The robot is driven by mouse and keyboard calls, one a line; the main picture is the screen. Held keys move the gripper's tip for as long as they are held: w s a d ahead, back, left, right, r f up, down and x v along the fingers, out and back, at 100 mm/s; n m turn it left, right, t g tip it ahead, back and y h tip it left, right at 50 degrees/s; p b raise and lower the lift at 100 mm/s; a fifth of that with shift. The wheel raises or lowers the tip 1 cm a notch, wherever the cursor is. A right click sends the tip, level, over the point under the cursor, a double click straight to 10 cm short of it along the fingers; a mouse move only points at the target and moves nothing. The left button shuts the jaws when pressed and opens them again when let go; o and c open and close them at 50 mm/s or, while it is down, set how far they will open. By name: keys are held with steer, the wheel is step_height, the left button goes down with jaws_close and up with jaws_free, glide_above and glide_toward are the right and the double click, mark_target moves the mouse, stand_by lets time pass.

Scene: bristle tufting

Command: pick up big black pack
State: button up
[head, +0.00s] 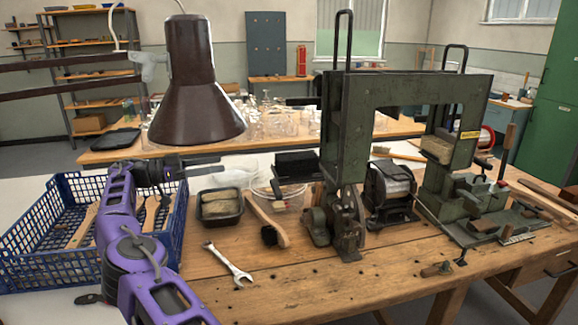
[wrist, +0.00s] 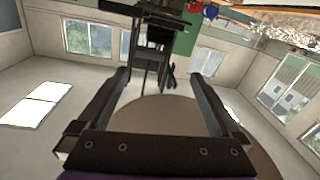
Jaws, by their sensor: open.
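A black block (head: 296,164), which looks like the big black pack, shows in the head view just left of the green machine's upright and above a clear tub. What it rests on is hidden. My gripper (head: 217,165) is to its left at about the same picture height, fingers pointing right and apart from it. In the wrist view my gripper (wrist: 158,76) is open, with nothing held between its fingers. I cannot make out the pack for sure in the wrist view.
A brown lamp shade (head: 196,100) hangs above my gripper. The green machine (head: 345,130) stands to the right. A blue crate (head: 30,238) with wooden brush handles is at left. A black tray (head: 220,222), a brush (head: 265,215) and a wrench (head: 228,262) lie on the bench.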

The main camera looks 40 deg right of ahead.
steer(key=s+d+f+m+g, duration=0.1)
steer(key=s+d+f+m, duration=0.15)
steer(key=d, duration=0.25)
glide_toward(291, 159)
steer(key=shift+y, duration=0.4)
steer(key=d, duration=0.2)
steer(key=d+f, duration=0.1)
steer(key=d, duration=0.2)
steer(key=shift+s+d+f+b, duration=0.2)
steer(key=shift+d+f+b, duration=0.15)
steer(key=shift+d, duration=0.05)
steer(key=shift+r+x, duration=0.2)
steer(key=shift+x, duration=1.15)
steer(key=shift+r+x, duration=0.2)
steer(key=shift+x, duration=1.15)
steer(key=shift+w, duration=0.1)
steer(key=c, duration=1.4)
steer(key=shift+c, duration=0.2)
steer(key=shift+r, duration=0.1)
